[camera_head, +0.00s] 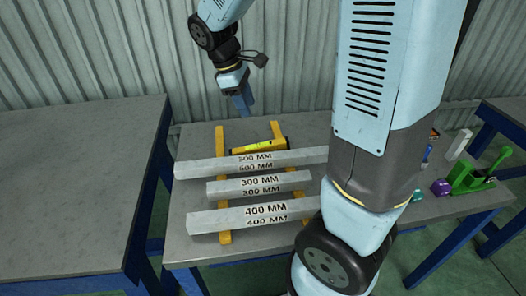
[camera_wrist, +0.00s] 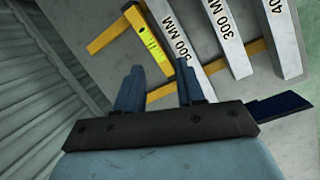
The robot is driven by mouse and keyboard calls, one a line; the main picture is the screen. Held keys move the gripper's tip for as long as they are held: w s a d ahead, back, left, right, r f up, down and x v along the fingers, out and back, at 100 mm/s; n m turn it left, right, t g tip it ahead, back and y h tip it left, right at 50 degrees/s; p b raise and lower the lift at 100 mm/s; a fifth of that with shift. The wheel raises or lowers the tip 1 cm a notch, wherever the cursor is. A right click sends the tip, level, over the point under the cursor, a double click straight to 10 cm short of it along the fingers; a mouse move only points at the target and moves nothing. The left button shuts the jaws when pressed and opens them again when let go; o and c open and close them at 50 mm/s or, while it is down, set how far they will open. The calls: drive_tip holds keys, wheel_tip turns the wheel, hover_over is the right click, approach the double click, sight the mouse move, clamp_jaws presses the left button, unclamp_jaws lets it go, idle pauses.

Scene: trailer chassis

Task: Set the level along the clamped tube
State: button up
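The yellow level (camera_head: 262,146) with a bright yellow-green label lies along the far side of the 500 MM tube (camera_head: 200,168). In the wrist view the level (camera_wrist: 150,42) is beside that tube (camera_wrist: 172,28); whether they touch is unclear. The 300 MM tube (camera_head: 225,187) and 400 MM tube (camera_head: 215,221) lie nearer, roughly parallel, across yellow supports (camera_head: 220,135). My gripper (camera_head: 244,108) is above the table's back edge, behind the level. In the wrist view its fingers (camera_wrist: 158,88) are apart with nothing between them.
A green clamp-like tool (camera_head: 468,178), a purple block (camera_head: 440,187) and a pale upright piece (camera_head: 459,145) stand at the table's right end. Another grey table (camera_head: 75,190) is on the left, bare. A corrugated wall (camera_head: 110,50) rises close behind the table.

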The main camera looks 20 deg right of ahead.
drive_tip(key=w+a+f+n+h, duration=0.2)
drive_tip(key=w+a+f+n, duration=0.15)
drive_tip(key=f, duration=0.25)
drive_tip(key=n, duration=0.1)
approach(259, 146)
drive_tip(key=f, duration=0.2)
drive_tip(key=d+f, duration=0.1)
drive_tip(key=shift+w+f+g+h, duration=0.35)
drive_tip(key=shift+w+g+h, duration=0.05)
drive_tip(key=shift+x, duration=2.7)
drive_tip(key=shift+s+d+r, duration=0.1)
drive_tip(key=shift+s+d, duration=0.05)
clamp_jaws()
